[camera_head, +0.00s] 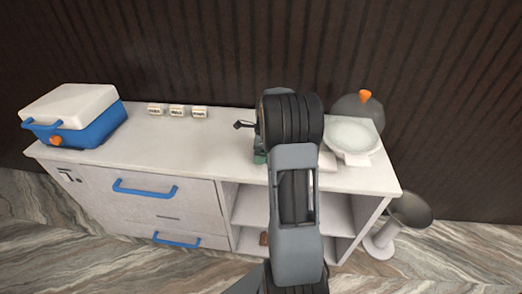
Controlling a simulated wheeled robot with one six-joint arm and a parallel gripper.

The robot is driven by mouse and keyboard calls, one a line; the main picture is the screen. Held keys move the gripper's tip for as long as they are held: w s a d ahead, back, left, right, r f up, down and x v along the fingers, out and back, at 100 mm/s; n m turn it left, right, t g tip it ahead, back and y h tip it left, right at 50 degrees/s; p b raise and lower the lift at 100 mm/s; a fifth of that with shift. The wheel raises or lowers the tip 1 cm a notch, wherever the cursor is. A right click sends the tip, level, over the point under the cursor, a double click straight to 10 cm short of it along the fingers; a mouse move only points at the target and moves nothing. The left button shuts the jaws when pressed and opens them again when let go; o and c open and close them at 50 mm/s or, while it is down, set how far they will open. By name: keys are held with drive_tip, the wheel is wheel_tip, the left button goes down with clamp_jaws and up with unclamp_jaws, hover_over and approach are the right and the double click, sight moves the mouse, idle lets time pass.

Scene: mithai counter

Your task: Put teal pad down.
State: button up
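A small teal-green patch (260,157) shows at the left edge of my arm, over the counter top. It may be part of the teal pad; my arm hides the rest. I cannot tell whether the teal piece touches the counter (205,143).
A blue cooler box (95,132) with a white lid stands at the counter's left end. Several small labelled blocks (177,111) stand at the back. A pale round dish (352,137) and a dark round vessel (350,106) with an orange knob are at right. The left-middle counter is clear.

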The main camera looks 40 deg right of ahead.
drive_tip(key=shift+r, duration=0.1)
drive_tip(key=r, duration=0.7)
drive_tip(key=d+r, duration=0.1)
drive_tip(key=r, duration=0.2)
drive_tip(key=shift+s+r, duration=0.15)
drive_tip(key=shift+s, duration=0.25)
drive_tip(key=shift+r, duration=0.35)
drive_tip(key=shift+a+r, duration=0.15)
drive_tip(key=shift+r, duration=0.2)
drive_tip(key=s+a+r+n, duration=0.2)
drive_tip(key=s+a+n, duration=0.1)
drive_tip(key=a+n, duration=0.35)
drive_tip(key=s+a+r+n, duration=0.1)
drive_tip(key=s+a+n, duration=0.1)
drive_tip(key=a+n, duration=0.4)
drive_tip(key=s+a+f+n+t+h, duration=0.1)
drive_tip(key=s+a+f+n+t, duration=0.1)
drive_tip(key=s+a+n, duration=0.9)
drive_tip(key=s+f+n, duration=0.1)
drive_tip(key=n, duration=0.2)
drive_tip(key=shift+a+f, duration=0.25)
drive_tip(key=shift+a, duration=0.1)
